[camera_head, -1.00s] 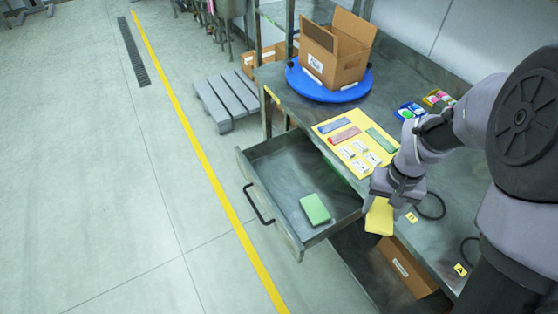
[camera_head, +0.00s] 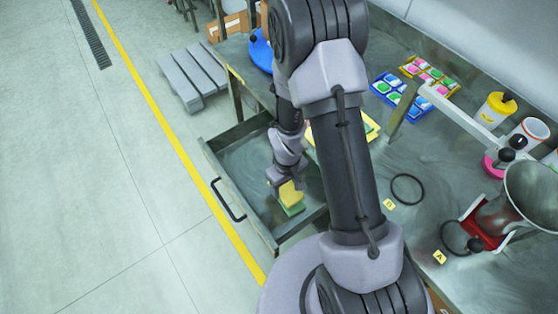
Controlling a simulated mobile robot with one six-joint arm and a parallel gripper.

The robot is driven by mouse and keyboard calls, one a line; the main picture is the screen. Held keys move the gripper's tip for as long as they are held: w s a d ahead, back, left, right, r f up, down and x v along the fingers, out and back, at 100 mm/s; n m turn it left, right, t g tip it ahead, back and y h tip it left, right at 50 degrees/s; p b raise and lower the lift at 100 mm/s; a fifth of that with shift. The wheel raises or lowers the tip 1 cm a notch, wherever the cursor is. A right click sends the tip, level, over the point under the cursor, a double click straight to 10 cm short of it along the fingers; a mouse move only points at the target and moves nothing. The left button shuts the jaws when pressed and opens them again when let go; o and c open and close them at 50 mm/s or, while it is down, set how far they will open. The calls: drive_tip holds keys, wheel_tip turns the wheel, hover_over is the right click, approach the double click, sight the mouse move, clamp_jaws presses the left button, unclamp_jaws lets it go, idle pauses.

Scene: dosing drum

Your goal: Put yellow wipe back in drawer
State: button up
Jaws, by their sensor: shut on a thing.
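The yellow wipe (camera_head: 291,192) is in my gripper (camera_head: 285,183), which is shut on it. My gripper is over the open drawer (camera_head: 240,160), near its right part. The green wipe (camera_head: 293,209) lies in the drawer, just below the yellow wipe and partly covered by it in this view. I cannot tell whether the two touch. The drawer is pulled out from the workbench, with its black handle at the front. My arm hides part of the drawer's back and the bench edge.
On the workbench (camera_head: 440,205) are a blue tray (camera_head: 402,96) and a yellow tray (camera_head: 431,74) of coloured pieces, a yellow tub (camera_head: 496,110) and a metal funnel (camera_head: 530,190). A grey pallet (camera_head: 193,78) stands on the floor. The drawer's left part is clear.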

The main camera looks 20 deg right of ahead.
drive_tip(key=w+b, duration=0.1)
drive_tip(key=w, duration=0.3)
drive_tip(key=w+f, duration=0.1)
drive_tip(key=w, duration=0.3)
drive_tip(key=w+b, duration=0.1)
drive_tip(key=w, duration=0.3)
drive_tip(key=shift+w+a+f+b, duration=0.1)
drive_tip(key=shift+f+b, duration=0.1)
drive_tip(key=shift+b, duration=0.15)
wheel_tip(320, 180, down, 4)
drive_tip(key=shift+w+r+b, duration=0.15)
drive_tip(key=shift+r+b, duration=0.05)
drive_tip(key=shift+b, duration=0.9)
drive_tip(key=shift+r, duration=0.2)
drive_tip(key=o, duration=1.3)
drive_tip(key=shift+f, duration=0.15)
